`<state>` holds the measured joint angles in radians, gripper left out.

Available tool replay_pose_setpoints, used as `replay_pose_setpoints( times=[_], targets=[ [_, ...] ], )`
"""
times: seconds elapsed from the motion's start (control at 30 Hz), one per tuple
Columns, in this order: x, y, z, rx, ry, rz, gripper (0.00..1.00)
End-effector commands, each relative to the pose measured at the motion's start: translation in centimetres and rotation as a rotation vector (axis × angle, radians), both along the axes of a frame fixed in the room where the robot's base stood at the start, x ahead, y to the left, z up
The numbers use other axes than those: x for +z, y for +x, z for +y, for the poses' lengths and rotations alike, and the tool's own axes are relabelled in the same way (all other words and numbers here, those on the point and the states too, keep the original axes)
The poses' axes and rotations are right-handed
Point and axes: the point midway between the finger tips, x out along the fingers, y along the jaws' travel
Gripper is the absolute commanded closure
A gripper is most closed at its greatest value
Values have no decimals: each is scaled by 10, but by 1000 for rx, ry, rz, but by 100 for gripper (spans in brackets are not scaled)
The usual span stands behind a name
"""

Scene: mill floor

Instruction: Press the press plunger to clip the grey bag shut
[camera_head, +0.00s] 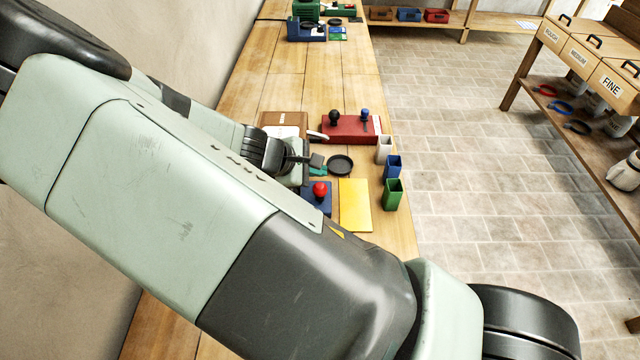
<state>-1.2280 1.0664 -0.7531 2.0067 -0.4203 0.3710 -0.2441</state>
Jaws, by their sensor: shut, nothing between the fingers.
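My gripper (303,158) is small in the view, at the end of my arm over the bench; it is shut and empty. Two knobbed devices could be the press: a blue base with a red ball knob (320,189) just below my gripper, and a red block (346,130) with a black knob (335,117) and a smaller blue knob above and to its right. I cannot tell from this view which is the press plunger. My gripper is apart from both knobs in the picture. I cannot make out a grey bag; my arm hides part of the bench.
A brown box (290,119), a black round dish (341,164), a yellow pad (355,205) and white, blue and green cups (393,195) crowd this part of the wooden bench (350,86). The bench beyond is mostly clear. A shelf with labelled boxes (612,84) stands at right.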

Motion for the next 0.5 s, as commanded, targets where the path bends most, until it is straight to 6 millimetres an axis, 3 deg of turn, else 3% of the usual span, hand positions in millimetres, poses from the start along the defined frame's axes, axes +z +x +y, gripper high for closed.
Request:
replay_pose_setpoints(
  times=[0.3,0.5],
  targets=[
    [30,0,0,1,1,0,100],
    [34,0,-1,0,-2,1,100]
  ],
)
